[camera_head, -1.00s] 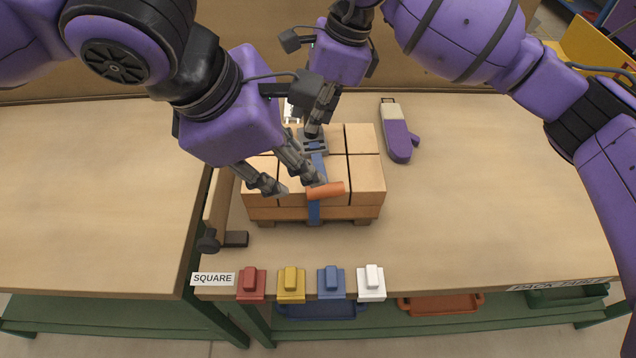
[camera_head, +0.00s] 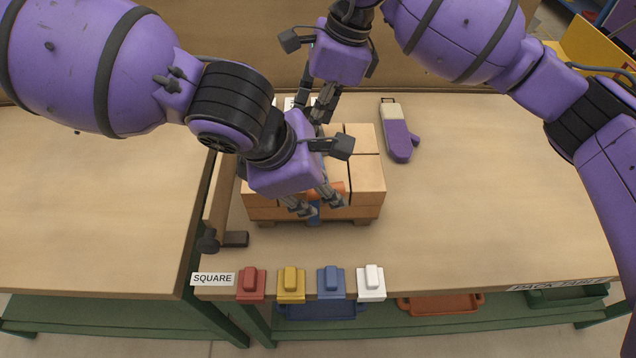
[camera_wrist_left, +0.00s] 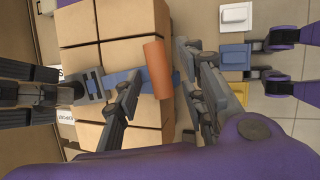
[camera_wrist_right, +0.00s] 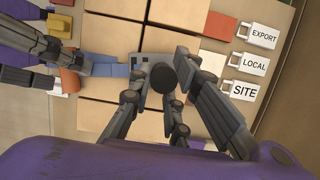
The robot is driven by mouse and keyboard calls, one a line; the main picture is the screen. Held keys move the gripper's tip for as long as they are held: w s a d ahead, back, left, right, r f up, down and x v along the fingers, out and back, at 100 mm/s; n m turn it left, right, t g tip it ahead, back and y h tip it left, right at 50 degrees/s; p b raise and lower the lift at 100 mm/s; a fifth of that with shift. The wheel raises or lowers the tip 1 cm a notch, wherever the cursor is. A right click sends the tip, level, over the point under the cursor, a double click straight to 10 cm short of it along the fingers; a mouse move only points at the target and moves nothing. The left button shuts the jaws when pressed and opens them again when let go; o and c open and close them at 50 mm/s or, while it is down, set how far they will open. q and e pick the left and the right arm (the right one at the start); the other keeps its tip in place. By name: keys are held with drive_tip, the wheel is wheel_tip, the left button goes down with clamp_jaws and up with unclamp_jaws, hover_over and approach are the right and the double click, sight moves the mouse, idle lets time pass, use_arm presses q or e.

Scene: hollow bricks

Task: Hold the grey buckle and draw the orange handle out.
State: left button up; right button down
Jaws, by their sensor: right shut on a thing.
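The orange handle (camera_wrist_left: 158,68) is a short cylinder on the blue strap (camera_wrist_left: 122,78), above the front of the brick stack; in the head view it is partly hidden behind my left gripper (camera_head: 318,207). In the left wrist view my left gripper (camera_wrist_left: 160,105) is open, its fingers on either side of the handle with gaps visible. The grey buckle (camera_wrist_right: 148,70) sits on top of the stack with the strap running into it. My right gripper (camera_wrist_right: 156,88) is shut on the buckle. My left arm hides the buckle in the head view.
The tan bricks (camera_head: 366,172) stand on a low pallet on the table. A dark-ended wooden clamp piece (camera_head: 236,239) is at left. The table's right side is clear.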

use_arm(q)
clamp_jaws()
drive_tip(key=shift+s+d, duration=0.15)
drive_tip(key=shift+s, duration=0.65)
drive_tip(key=shift+s+d, duration=0.15)
drive_tip(key=shift+s, duration=0.6)
unclamp_jaws()
drive_tip(key=shift+w, duration=0.1)
wheel_tip(320, 180, up, 10)
